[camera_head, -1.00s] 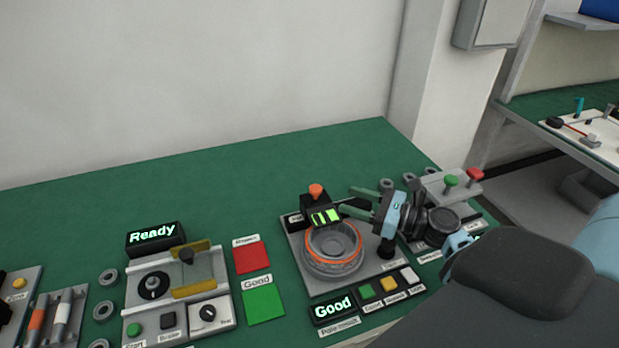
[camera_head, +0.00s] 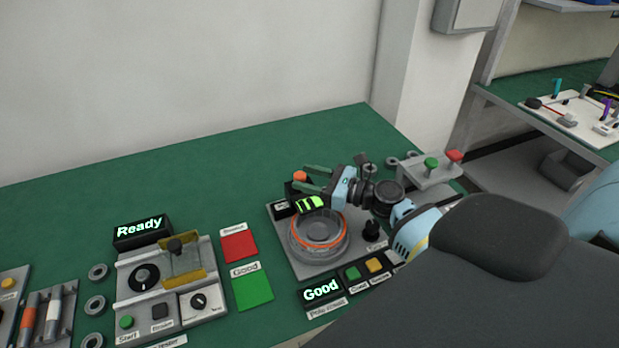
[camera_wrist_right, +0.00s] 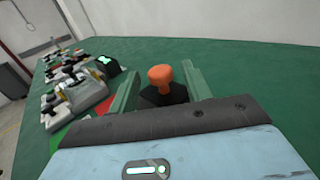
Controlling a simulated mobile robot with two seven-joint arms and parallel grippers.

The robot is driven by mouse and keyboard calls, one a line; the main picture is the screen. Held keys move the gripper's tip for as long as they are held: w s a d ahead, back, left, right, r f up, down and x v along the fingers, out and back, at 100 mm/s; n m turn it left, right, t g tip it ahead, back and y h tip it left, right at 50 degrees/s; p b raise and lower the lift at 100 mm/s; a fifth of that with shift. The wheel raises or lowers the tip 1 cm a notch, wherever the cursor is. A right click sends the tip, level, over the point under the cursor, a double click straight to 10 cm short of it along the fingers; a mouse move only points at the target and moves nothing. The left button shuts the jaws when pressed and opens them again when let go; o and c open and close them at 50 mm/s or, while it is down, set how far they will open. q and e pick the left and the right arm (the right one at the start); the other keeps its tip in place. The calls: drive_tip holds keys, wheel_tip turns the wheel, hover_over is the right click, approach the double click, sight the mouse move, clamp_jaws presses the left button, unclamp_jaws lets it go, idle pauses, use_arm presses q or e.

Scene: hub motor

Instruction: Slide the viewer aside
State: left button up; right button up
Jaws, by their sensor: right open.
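The viewer (camera_head: 311,204) is a small black unit with bright green bars on its screen and an orange knob (camera_head: 299,176) on top. It stands at the back edge of a round grey part with an orange ring (camera_head: 319,238). My right gripper (camera_head: 300,175) reaches in from the right with its two green fingers open, one on each side of the knob. In the right wrist view the orange knob (camera_wrist_right: 161,78) stands upright between the fingers, with gaps visible on both sides. My left gripper is not in view.
A lit "Good" display (camera_head: 321,291) and buttons lie in front of the ring. Red (camera_head: 239,246) and green (camera_head: 253,288) pads lie to the left, beside a tester with a "Ready" display (camera_head: 141,231). Green tabletop behind is clear; grey blocks with red and green buttons (camera_head: 431,165) stand right.

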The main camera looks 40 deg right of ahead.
clamp_jaws()
drive_tip(key=d, duration=0.2)
drive_tip(key=s+d, duration=0.1)
drive_tip(key=d, duration=0.1)
drive_tip(key=d+b, duration=0.1)
drive_tip(key=d, duration=0.1)
drive_tip(key=shift+s+d+f, duration=0.15)
drive_tip(key=shift+s+d, duration=0.1)
drive_tip(key=shift+d, duration=0.05)
drive_tip(key=shift+s+d, duration=0.15)
drive_tip(key=shift+d, duration=0.25)
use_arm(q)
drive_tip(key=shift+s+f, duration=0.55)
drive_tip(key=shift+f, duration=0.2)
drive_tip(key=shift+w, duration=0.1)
use_arm(e)
unclamp_jaws()
